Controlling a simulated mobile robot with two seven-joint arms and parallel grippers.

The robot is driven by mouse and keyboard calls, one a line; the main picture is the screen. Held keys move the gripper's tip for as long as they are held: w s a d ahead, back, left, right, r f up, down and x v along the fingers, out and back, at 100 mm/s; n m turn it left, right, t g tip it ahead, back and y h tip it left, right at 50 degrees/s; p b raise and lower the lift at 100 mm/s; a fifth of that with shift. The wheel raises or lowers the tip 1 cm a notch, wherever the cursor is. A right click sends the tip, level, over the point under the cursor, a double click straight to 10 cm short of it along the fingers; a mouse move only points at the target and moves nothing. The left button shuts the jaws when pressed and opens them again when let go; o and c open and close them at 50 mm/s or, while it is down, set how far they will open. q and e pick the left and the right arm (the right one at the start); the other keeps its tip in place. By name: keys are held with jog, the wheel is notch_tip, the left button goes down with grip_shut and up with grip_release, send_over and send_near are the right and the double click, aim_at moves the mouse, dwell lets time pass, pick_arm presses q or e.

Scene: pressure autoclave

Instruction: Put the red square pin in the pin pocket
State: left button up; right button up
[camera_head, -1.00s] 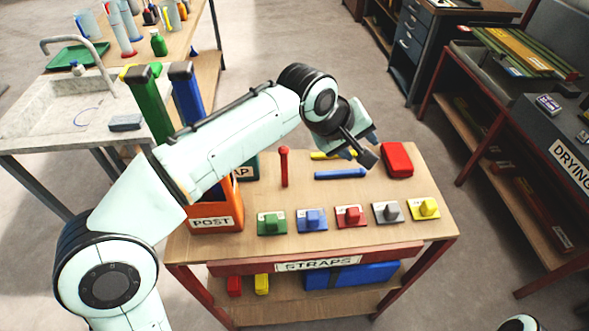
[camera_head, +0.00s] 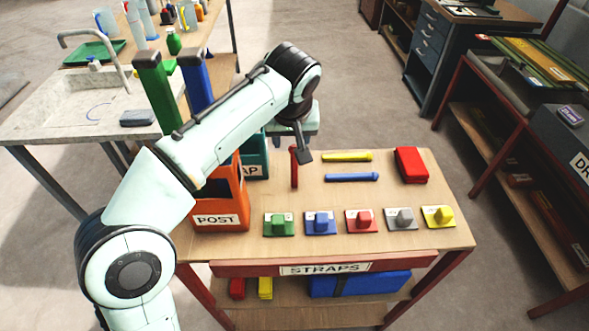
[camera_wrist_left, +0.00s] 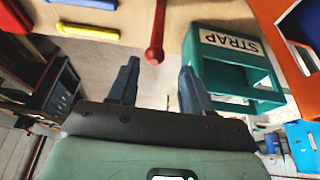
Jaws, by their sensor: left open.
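In the left wrist view, the red pin (camera_wrist_left: 156,30) has a thicker end just ahead of the gap between my fingers. My left gripper (camera_head: 290,150) is open, its fingers close to the red pin. The open fingers also show in the left wrist view (camera_wrist_left: 159,70), with nothing clamped between them. I cannot tell which spot is the pin pocket. My right gripper is out of view.
A yellow pin (camera_head: 347,157) and a blue pin (camera_head: 352,177) lie on the table (camera_head: 440,185), left of a red block (camera_head: 411,164). Several coloured knobbed plates line the front. The orange POST bin (camera_head: 219,220) and teal STRAP bin (camera_wrist_left: 230,68) stand at the left.

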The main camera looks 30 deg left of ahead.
aim_at(294, 147)
pick_arm(q)
jog(key=x, duration=0.1)
jog(key=b+x, duration=0.1)
jog(key=x, duration=0.3)
jog(key=shift+w+d+f, duration=0.1)
jog(key=shift+d+f, duration=0.15)
jog(key=shift+d, duration=0.1)
jog(key=shift+r, duration=0.1)
grip_shut()
